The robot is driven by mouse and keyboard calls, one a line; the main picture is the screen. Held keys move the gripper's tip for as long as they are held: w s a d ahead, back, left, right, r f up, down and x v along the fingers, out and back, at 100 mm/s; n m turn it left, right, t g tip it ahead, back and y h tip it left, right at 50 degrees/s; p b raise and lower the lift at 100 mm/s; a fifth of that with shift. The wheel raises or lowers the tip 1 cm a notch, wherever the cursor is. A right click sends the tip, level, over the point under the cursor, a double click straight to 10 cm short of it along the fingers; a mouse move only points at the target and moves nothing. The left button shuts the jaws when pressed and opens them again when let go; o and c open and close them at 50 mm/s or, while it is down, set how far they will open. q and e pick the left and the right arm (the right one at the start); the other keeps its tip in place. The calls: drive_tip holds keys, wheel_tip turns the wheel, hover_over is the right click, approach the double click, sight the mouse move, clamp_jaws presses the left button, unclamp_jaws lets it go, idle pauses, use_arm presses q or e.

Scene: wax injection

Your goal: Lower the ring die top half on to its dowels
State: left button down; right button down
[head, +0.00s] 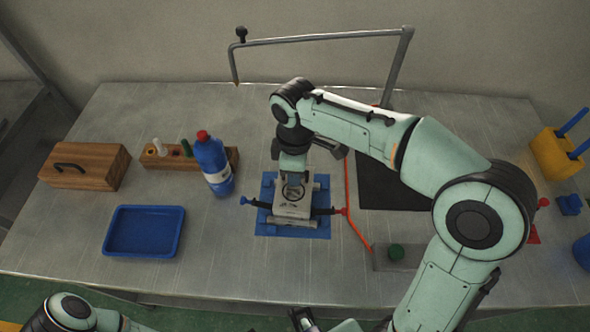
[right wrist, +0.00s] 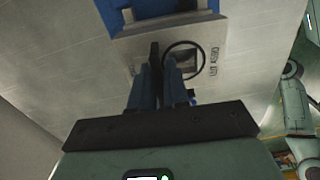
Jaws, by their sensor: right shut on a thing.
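My right gripper (head: 293,183) points down over the blue mat (head: 268,192) in the head view. It is shut on the ring die top half (right wrist: 203,35), a light grey metal plate with a dark ring and engraved marks, which also shows under the gripper in the head view (head: 290,209). In the right wrist view the blue fingers (right wrist: 160,85) stand close together at the plate. The gripper and the plate hide the dowels and most of what lies beneath; I cannot tell whether the plate touches anything below. A dark part at the bottom edge may be my left gripper (head: 303,319); its fingers are unclear.
Dark clamps with a blue knob (head: 243,200) and a red knob (head: 343,211) flank the die. An orange hose (head: 349,205) runs close on the right. A blue bottle (head: 212,163), a blue tray (head: 177,243) and a wooden box (head: 85,166) stand left.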

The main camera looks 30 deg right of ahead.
drive_tip(key=shift+f+b, duration=0.55)
drive_tip(key=shift+f, duration=0.35)
drive_tip(key=c, duration=1)
unclamp_jaws()
drive_tip(key=shift+c, duration=0.2)
drive_tip(key=shift+f, duration=0.1)
wheel_tip(320, 180, up, 14)
drive_tip(key=p, duration=0.3)
drive_tip(key=shift+f, duration=0.2)
